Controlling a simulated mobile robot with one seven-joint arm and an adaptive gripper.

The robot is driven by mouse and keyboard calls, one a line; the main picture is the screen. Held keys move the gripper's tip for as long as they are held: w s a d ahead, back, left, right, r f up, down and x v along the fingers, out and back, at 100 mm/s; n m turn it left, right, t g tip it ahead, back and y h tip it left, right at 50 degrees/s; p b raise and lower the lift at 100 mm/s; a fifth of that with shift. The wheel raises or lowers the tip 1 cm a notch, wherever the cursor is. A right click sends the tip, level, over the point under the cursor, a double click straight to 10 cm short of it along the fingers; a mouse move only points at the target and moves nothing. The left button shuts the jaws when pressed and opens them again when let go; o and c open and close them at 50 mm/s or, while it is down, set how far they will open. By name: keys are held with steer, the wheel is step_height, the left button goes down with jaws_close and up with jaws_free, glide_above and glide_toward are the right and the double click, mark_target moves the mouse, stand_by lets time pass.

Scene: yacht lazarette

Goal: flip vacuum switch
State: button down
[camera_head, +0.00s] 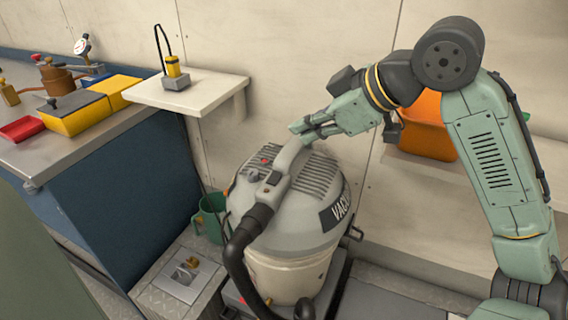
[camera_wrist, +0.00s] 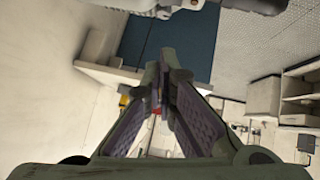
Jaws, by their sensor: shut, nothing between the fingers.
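The vacuum (camera_head: 300,200) is a grey, domed canister with "VACU" lettering visible on its side and a black hose at its front. It stands upright below my gripper. A grey handle runs over its top, and a small dark switch with a reddish part (camera_head: 272,178) sits on the handle's front. A small red spot (camera_head: 265,161) shows on the lid beside it. My gripper (camera_head: 298,130) is shut and empty, at the upper rear end of the handle; I cannot tell whether it touches. In the wrist view my gripper's fingers (camera_wrist: 165,70) converge.
A small white shelf (camera_head: 205,97) holds a yellow device (camera_head: 176,75). A workbench at left (camera_head: 90,140) carries yellow and red boxes. A green bucket (camera_head: 210,217) stands left of the vacuum. An orange bin (camera_head: 425,128) is behind my arm. Floor space is tight.

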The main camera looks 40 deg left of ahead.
steer(key=shift+d+f, duration=0.15)
steer(key=shift+d, duration=0.1)
steer(key=p, duration=0.1)
glide_above(279, 176)
steer(key=f, duration=0.7)
steer(key=shift+s+f, duration=0.1)
steer(key=shift+s, duration=0.3)
steer(key=shift+w+d+f+p, duration=0.1)
steer(key=shift+w+f+p, duration=0.1)
steer(key=shift+f, duration=0.4)
steer(key=shift+w+f+p, duration=0.1)
steer(key=shift+f+p, duration=0.05)
steer(key=shift+f, duration=0.4)
steer(key=shift+w+f, duration=0.1)
steer(key=shift+f, duration=0.55)
